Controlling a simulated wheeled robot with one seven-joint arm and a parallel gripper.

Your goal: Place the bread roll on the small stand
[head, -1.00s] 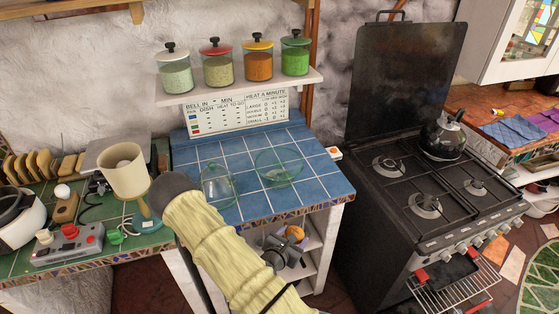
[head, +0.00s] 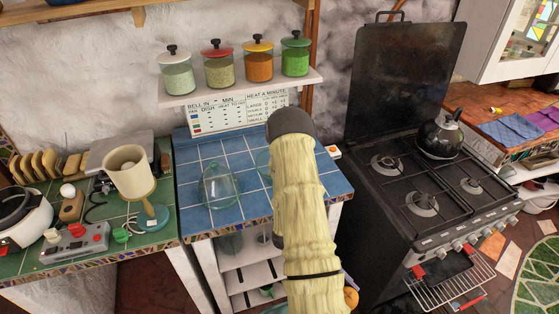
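I cannot make out the bread roll for certain. A round orange-brown thing (head: 351,297) shows low down at the right of my arm, partly hidden, and I cannot tell what it is. My arm in its yellow sleeve reaches up over the counter and ends in a dark rounded part. My gripper's fingers do not show, nor whether they hold anything.
The blue-tiled counter (head: 240,205) has bare room around the dome. Open shelves (head: 250,272) lie below it. A black stove (head: 400,200) with a kettle (head: 441,134) stands at the right.

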